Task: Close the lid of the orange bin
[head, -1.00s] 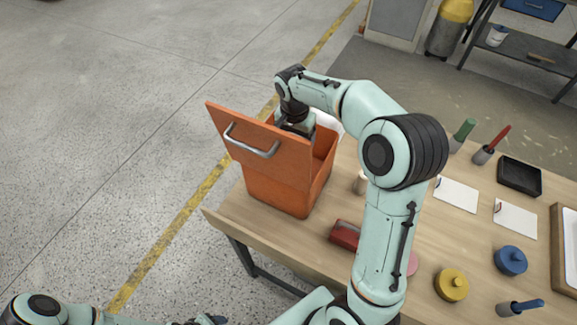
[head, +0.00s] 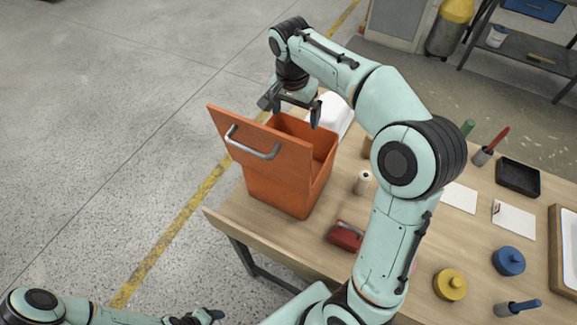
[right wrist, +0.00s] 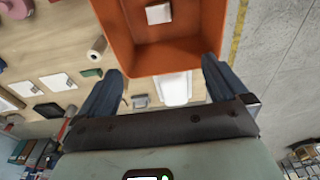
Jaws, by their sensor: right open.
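The orange bin (head: 283,190) stands on the wooden table near its left end. Its lid (head: 255,150), with a silver handle (head: 252,143), is open and stands up tilted along the bin's near left side. My right gripper (head: 290,108) is open and empty, above the bin's far edge and apart from the lid. The right wrist view looks into the open bin (right wrist: 158,58), where a small white block (right wrist: 159,14) lies inside. My left gripper (head: 207,316) is low at the bottom edge of the head view, away from the bin; its jaws are unclear.
A white container (head: 328,112) stands behind the bin, close to my right gripper. A pale roll (head: 363,182) and a red box with a handle (head: 346,236) sit right of the bin. Pots, cards and a black tray (head: 519,176) fill the right side. Floor left of the table is clear.

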